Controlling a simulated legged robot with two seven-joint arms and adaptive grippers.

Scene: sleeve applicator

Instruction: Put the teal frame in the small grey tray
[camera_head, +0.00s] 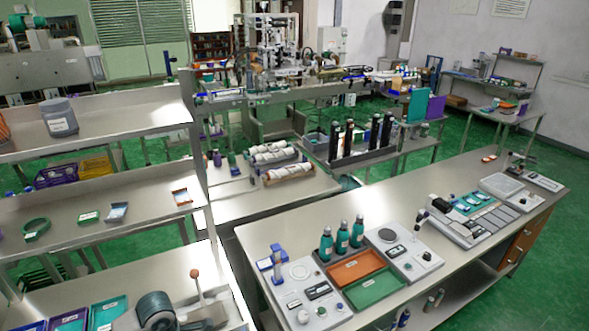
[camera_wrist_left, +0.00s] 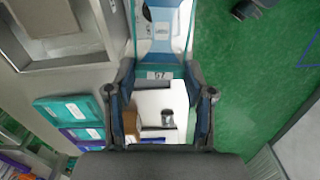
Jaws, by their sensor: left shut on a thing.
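In the left wrist view, my left gripper (camera_wrist_left: 160,76) is shut, with one finger on each side of a teal frame (camera_wrist_left: 160,71). The frame has a teal rim and a pale label with dark marks on its near bar. A white and blue panel shows inside or behind the rim; I cannot tell which. A grey tray-like thing with a raised rim (camera_wrist_left: 75,65) is at the upper left of that view, apart from the frame. I cannot tell whether it is the small grey tray. Neither gripper shows in the head view, and my right gripper is in no view.
Teal and purple bins (camera_wrist_left: 70,110) lie left of the gripper in the wrist view. In the head view, shelves (camera_head: 95,115) stand at left. A long bench (camera_head: 420,180) holds teal bottles (camera_head: 342,238), an orange tray (camera_head: 355,267) and a green tray (camera_head: 374,289). Green floor lies between.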

